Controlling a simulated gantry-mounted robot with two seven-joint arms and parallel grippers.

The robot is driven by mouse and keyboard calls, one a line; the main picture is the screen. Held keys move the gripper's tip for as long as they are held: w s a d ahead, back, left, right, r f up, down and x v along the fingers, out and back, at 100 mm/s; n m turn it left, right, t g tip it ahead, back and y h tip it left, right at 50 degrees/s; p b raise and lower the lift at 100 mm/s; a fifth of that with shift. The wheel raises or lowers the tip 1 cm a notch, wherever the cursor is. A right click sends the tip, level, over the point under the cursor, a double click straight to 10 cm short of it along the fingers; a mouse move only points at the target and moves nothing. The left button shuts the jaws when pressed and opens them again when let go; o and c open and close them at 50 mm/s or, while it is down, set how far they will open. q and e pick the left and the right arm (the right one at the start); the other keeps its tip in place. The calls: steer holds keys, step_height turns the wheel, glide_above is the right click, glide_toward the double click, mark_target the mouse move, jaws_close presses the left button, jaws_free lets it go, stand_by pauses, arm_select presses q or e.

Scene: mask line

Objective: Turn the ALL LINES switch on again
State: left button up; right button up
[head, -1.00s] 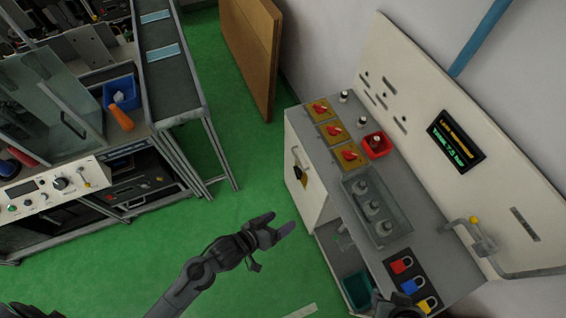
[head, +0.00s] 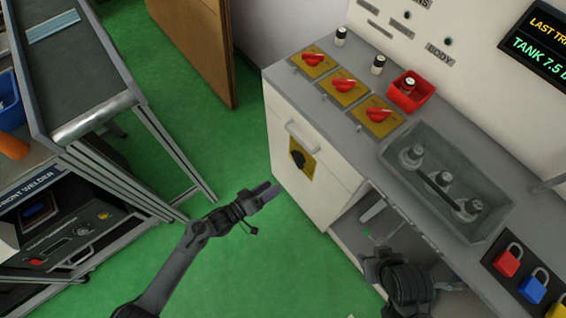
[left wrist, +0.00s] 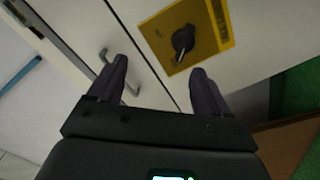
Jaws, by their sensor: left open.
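A black rotary switch (head: 298,158) on a yellow plate is mounted on the white cabinet's front, below a bar handle (head: 302,136). I cannot read a label on it. In the left wrist view the black knob (left wrist: 183,40) has a pale pointer mark and sits ahead, between and beyond the fingertips. My left gripper (head: 270,191) is open and empty, in front of the cabinet, apart from the switch; its fingers also show in the left wrist view (left wrist: 158,75). A dark part of my right arm, apparently its gripper (head: 385,268), is by the bench's lower opening; its jaws are unclear.
Three red switches on yellow plates, one of them here (head: 344,86), line the bench top. Beside them are a red bin (head: 410,92), a clear-walled tray (head: 440,185) with several grey fittings, and padlocks (head: 508,262). Green floor is clear left of the cabinet.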

mark_target(294, 160)
arm_select(q)
steer(key=w+f+m+b, duration=0.1)
steer(key=w+f+b, duration=0.3)
steer(key=w+b, duration=0.25)
steer(key=shift+h, duration=0.3)
steer(key=shift+r+b+x, duration=0.1)
steer(key=shift+b+x, duration=1.1)
steer(key=shift+x, duration=1.35)
steer(key=shift+r+b+x, duration=0.15)
steer(key=shift+b+x, duration=1)
steer(key=shift+x, duration=1.4)
steer(key=shift+w+a, duration=0.1)
arm_select(e)
step_height(294, 160, down, 14)
steer(key=shift+r, duration=0.2)
arm_select(q)
steer(key=c, duration=1)
arm_select(e)
steer(key=shift+w, duration=0.1)
